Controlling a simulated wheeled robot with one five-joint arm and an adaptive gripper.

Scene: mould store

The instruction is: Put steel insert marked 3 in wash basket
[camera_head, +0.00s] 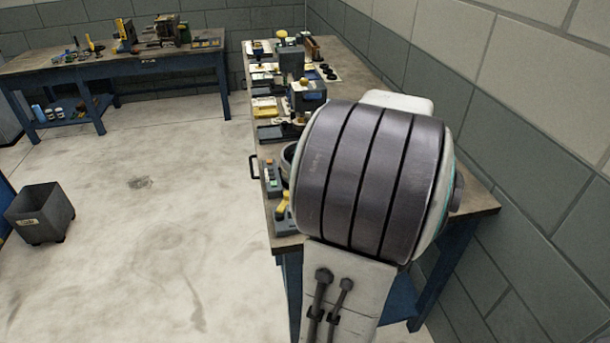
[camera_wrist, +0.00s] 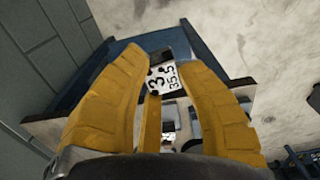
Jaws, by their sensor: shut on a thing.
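The rest of the insert is hidden by the fingers. In the head view my arm's large banded joint hides the gripper and the insert. I cannot make out for certain which thing is the wash basket. A dark round rim (camera_head: 288,158) shows partly on the right bench behind my arm.
The right bench (camera_head: 345,68) carries a vise-like device (camera_head: 306,97), trays, and a control box (camera_head: 271,178) near its left edge. A second bench (camera_head: 60,66) with tools stands at the back left. A grey bin (camera_head: 40,213) stands on the floor. The middle floor is clear.

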